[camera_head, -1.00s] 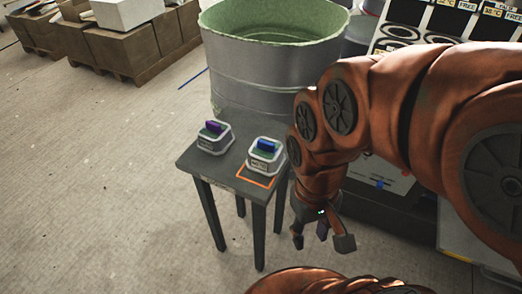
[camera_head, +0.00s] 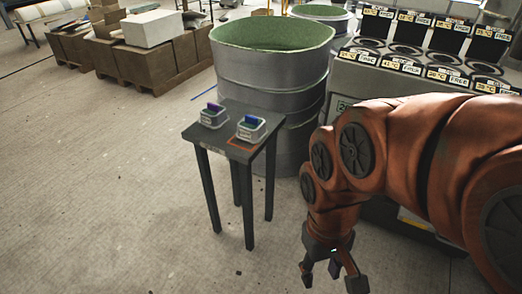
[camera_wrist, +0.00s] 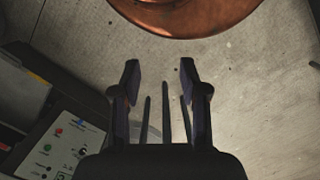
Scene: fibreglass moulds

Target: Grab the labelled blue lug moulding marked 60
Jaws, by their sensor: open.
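A blue lug moulding (camera_head: 251,120) sits upright in a pale mould block (camera_head: 251,133) on the right part of a small dark table (camera_head: 219,147). A purple lug moulding (camera_head: 214,107) sits in a similar block to its left. The labels on the blocks are too small to read. My gripper (camera_head: 333,280) hangs open and empty, lower than the table top and to the right of the table, apart from both mouldings. In the wrist view my gripper (camera_wrist: 160,75) shows spread fingers over bare floor, with no moulding in sight.
A large grey drum (camera_head: 270,75) with a green inside stands right behind the table. A machine with dark round openings and temperature labels (camera_head: 430,55) is at the back right. Pallets of boxes (camera_head: 150,50) stand back left. The floor left and in front is clear.

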